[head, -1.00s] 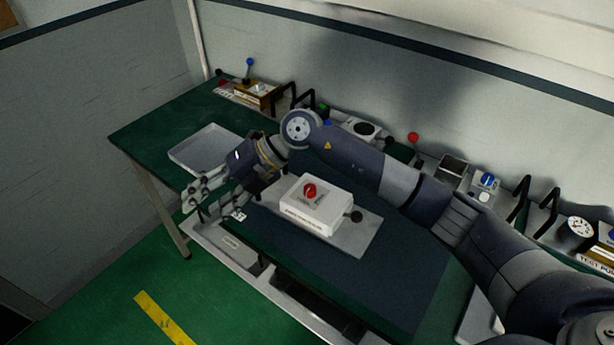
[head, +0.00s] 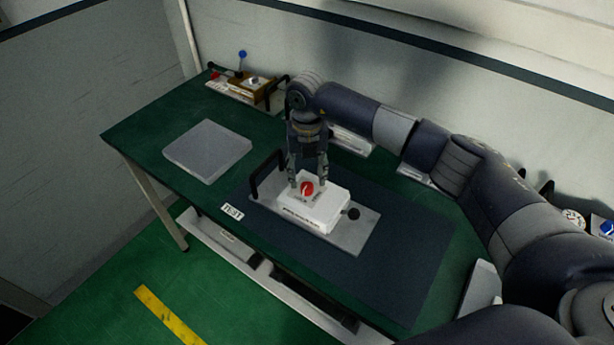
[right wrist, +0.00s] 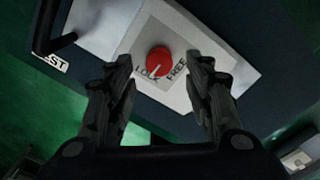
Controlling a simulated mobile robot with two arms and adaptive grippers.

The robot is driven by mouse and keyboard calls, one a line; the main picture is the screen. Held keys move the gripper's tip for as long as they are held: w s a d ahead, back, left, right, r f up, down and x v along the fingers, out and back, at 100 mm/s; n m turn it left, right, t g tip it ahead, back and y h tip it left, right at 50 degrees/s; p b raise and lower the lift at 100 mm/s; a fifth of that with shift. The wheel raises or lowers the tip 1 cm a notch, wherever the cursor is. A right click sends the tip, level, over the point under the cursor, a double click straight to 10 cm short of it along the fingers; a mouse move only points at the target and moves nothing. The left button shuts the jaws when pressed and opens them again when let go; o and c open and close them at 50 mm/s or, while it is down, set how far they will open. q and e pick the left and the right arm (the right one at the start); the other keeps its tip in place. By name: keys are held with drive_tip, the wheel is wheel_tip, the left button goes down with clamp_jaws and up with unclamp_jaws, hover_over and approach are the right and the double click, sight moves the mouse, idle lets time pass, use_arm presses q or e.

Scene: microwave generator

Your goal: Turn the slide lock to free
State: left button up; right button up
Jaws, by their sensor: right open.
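The slide lock is a round red knob (head: 307,188) with a white pointer line, on top of a white box (head: 318,211). In the right wrist view the red knob (right wrist: 159,61) sits above the printed words LOCK and FREE, and its white line points down toward the end of LOCK. My right gripper (head: 308,180) points down over the back of the box, close to the knob. In the right wrist view its fingers (right wrist: 162,85) are apart, one on each side of the knob, with nothing between them gripped. My left gripper is not seen.
The box stands on a grey plate (head: 362,232) with a black handle (head: 267,175) at its left and a black ball knob (head: 353,214) at its right. A grey tray (head: 208,150) lies to the left. A lever device (head: 250,85) stands at the back left.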

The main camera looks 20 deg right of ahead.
sight(307, 186)
drive_tip(key=shift+f+p, duration=0.35)
drive_tip(key=shift+f, duration=1.4)
drive_tip(key=c, duration=1.1)
